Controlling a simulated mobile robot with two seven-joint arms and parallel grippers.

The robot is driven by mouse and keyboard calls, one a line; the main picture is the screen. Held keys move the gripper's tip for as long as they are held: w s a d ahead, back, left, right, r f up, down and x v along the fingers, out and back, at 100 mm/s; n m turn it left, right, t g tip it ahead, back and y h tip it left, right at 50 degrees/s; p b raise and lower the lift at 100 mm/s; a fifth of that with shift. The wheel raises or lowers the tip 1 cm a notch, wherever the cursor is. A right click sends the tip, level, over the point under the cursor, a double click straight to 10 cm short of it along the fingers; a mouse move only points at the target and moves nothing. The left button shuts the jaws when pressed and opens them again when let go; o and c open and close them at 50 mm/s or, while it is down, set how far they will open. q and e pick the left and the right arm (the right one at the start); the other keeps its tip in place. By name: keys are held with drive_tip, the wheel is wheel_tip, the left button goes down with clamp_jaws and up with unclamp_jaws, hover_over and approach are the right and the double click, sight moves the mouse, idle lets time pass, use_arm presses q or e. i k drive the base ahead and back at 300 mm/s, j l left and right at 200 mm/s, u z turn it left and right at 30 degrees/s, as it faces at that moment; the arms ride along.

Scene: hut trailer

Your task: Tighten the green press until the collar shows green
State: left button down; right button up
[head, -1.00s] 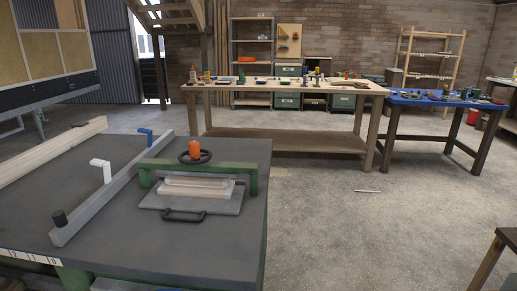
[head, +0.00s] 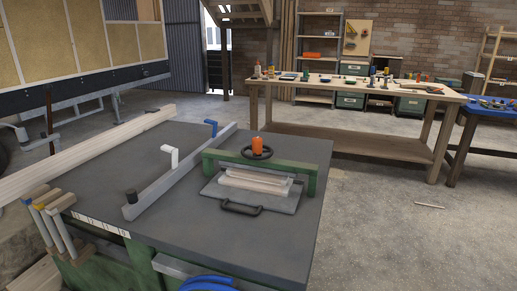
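The green press (head: 224,158) stands on the dark bench top, a low green frame bridging a grey plate (head: 272,199) with a black handle (head: 240,208). A black handwheel (head: 257,153) with an orange part (head: 258,144) rising from its middle sits on top of the frame. The orange part may be the collar; I see no green on it. Pale wooden strips (head: 256,180) lie stacked on the plate under the frame. Neither of my grippers is in the head view.
A grey fence bar (head: 186,172) with a white lever and a blue lever lies left of the press. Long timber (head: 90,150) lies along the bench's far left edge. Tool handles hang at the near left corner. A wooden workbench (head: 340,84) stands behind; open floor lies right.

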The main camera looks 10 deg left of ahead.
sight(257, 146)
drive_tip(key=i+l+u, duration=0.3)
drive_tip(key=u, duration=0.15)
drive_tip(key=i+l+u, duration=0.2)
drive_tip(key=l+u, duration=0.25)
drive_tip(key=l, duration=0.15)
drive_tip(key=i+l+u, duration=0.15)
drive_tip(key=l+u, duration=0.8)
drive_tip(key=l, duration=0.2)
drive_tip(key=l+u, duration=0.45)
drive_tip(key=l, duration=0.2)
drive_tip(key=k+l+u, duration=0.2)
drive_tip(key=l+u, duration=0.25)
drive_tip(key=l, duration=0.1)
